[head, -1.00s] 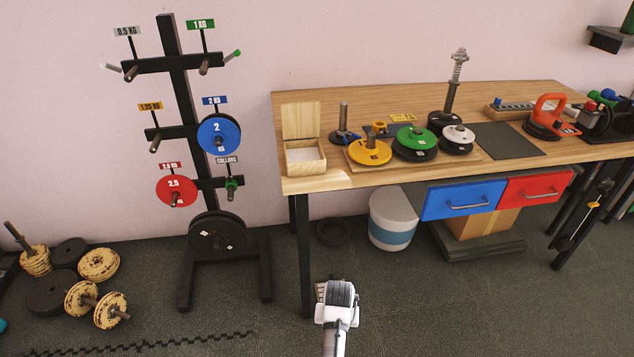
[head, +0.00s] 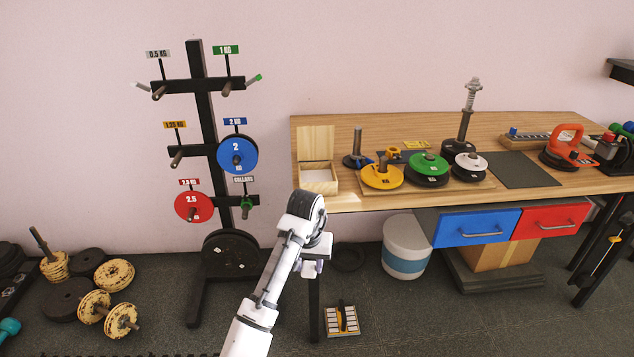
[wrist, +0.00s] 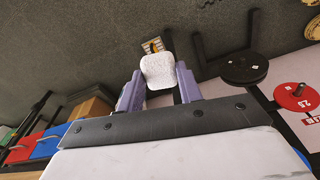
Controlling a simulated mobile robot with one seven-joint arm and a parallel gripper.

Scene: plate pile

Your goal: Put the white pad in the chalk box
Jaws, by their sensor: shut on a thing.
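The white pad (wrist: 158,71) is between the two purple fingers of my gripper (wrist: 157,86) in the wrist view, shut on it. In the head view my gripper (head: 312,267) hangs in front of the bench's left front leg, below the bench top; the pad cannot be made out clearly there. The chalk box (head: 319,188) is a small light-wood box at the bench's left front corner. Its lid (head: 316,145) stands open at the back and its inside looks pale. My gripper is lower than the box and in front of it.
The wooden bench (head: 560,128) holds a yellow plate (head: 382,178), a green plate (head: 428,166) and a white disc (head: 469,163) right of the box. A black plate rack (head: 203,105) stands left. A slotted tray (head: 342,321) and white bucket (head: 405,243) are on the floor.

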